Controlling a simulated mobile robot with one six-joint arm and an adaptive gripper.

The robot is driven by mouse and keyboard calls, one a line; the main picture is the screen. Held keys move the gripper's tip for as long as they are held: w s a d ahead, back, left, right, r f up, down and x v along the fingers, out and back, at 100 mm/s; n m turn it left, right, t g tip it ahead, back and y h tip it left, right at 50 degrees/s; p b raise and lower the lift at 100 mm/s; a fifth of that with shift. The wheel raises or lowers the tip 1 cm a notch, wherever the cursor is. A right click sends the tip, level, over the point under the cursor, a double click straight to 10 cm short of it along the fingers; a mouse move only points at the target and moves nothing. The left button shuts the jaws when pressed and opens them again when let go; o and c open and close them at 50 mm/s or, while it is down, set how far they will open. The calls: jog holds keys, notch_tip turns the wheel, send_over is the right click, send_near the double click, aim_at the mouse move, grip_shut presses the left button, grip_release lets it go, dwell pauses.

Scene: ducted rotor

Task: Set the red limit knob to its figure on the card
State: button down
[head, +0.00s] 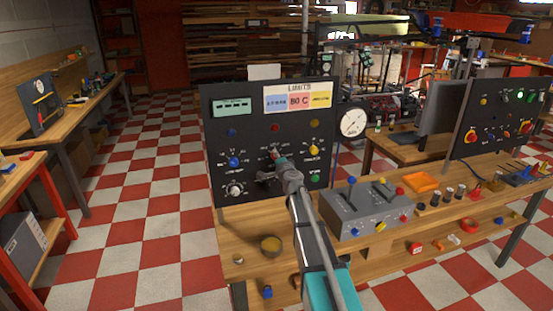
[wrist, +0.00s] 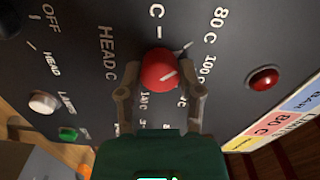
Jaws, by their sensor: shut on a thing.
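The red limit knob (wrist: 157,67) is in the middle of the wrist view, on a black panel with HEAD C beside it. Figures including 80 C, 100 C and 140 C stand around it. A white line shows on its face; I cannot tell exactly which figure it points at. My gripper (wrist: 160,76) is shut on the knob, one finger on each side. In the head view my gripper (head: 275,160) reaches the panel's middle and hides the knob. The LIMITS card (head: 298,97) at the panel top has blue, red and yellow fields; the red one reads 80 C.
On the panel, a blue knob (head: 234,162) is left of my gripper, a yellow knob (head: 314,151) right, and a white knob (head: 234,190) lower left. A red lamp (wrist: 263,79) is near the gripped knob. A grey switch box (head: 368,210) stands on the bench at right.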

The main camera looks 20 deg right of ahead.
jog(key=shift+n, duration=0.4)
jog(key=shift+c, duration=1.3)
grip_release()
jog(key=s, duration=1.2)
jog(key=shift+d, duration=0.2)
jog(key=shift+a, duration=0.1)
